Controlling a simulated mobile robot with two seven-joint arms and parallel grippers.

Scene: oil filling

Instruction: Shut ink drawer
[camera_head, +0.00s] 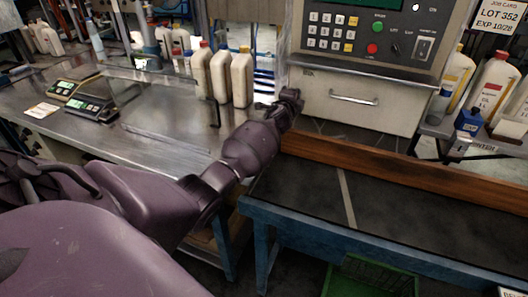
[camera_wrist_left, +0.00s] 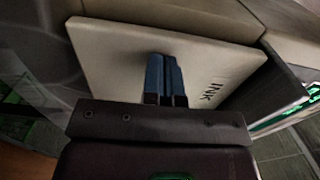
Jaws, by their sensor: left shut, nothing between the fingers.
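In the left wrist view, the ink drawer (camera_wrist_left: 115,48) shows as a pale front panel lettered INK. Its dark side wall (camera_wrist_left: 283,92) shows at the right, so the drawer stands out from the machine. My left gripper (camera_wrist_left: 163,60) is shut and empty, its blue fingers together over the middle of the panel. I cannot tell whether the fingertips touch it. In the head view, my left gripper (camera_head: 291,98) is at the left side of the grey machine (camera_head: 375,40). I cannot make out the INK lettering there. My right gripper is not in view.
A pale front with a handle (camera_head: 354,98) sits below the machine's keypad. White bottles (camera_head: 221,75) stand on the metal bench left of my gripper. A wooden rail (camera_head: 400,168) edges the dark conveyor (camera_head: 390,210) in front. More bottles (camera_head: 492,82) stand at the right.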

